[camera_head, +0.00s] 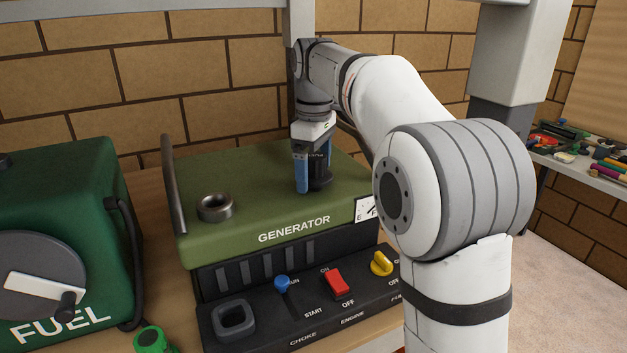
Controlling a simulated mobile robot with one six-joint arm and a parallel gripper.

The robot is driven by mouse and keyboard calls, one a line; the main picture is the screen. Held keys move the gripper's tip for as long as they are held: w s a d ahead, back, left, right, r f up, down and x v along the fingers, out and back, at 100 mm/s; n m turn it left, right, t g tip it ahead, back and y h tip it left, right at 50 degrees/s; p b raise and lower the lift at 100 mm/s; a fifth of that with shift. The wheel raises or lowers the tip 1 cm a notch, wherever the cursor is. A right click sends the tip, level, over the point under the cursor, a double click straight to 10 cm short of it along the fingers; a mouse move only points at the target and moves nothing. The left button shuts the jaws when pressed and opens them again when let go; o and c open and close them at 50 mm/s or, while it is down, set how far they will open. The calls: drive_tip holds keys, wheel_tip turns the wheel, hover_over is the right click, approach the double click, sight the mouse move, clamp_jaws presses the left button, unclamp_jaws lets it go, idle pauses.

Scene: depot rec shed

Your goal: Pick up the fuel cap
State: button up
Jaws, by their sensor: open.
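My gripper (313,174) points straight down over the green top of the generator (260,190), towards its back right. Its blue fingers are open, with the tips low, close to the top. A small dark round piece (321,184), which looks like the fuel cap, sits on the generator top at the fingertips. It is partly hidden by the near finger, and I cannot tell whether the fingers touch it. A metal filler neck (214,208) stands uncovered at the left of the generator top.
A green fuel tank (62,210) with a crank stands left of the generator. A green round knob or cap (150,340) is at the bottom edge. The generator's front panel has a red switch (336,283) and a yellow knob (381,262). A handle (173,185) rises at its left side.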

sight(314, 155)
drive_tip(key=c, duration=1.1)
drive_tip(key=shift+o, duration=0.2)
drive_tip(key=shift+r, duration=0.15)
drive_tip(key=shift+r, duration=0.55)
wheel_tip(314, 155, up, 2)
drive_tip(key=shift+r+p, duration=0.1)
drive_tip(key=shift+p, duration=0.2)
drive_tip(key=s+d+b, duration=0.2)
drive_tip(key=s+d, duration=0.1)
drive_tip(key=s, duration=0.5)
drive_tip(key=s+d+b, duration=0.2)
drive_tip(key=s+d, duration=0.2)
drive_tip(key=s, duration=0.4)
drive_tip(key=shift+s, duration=0.35)
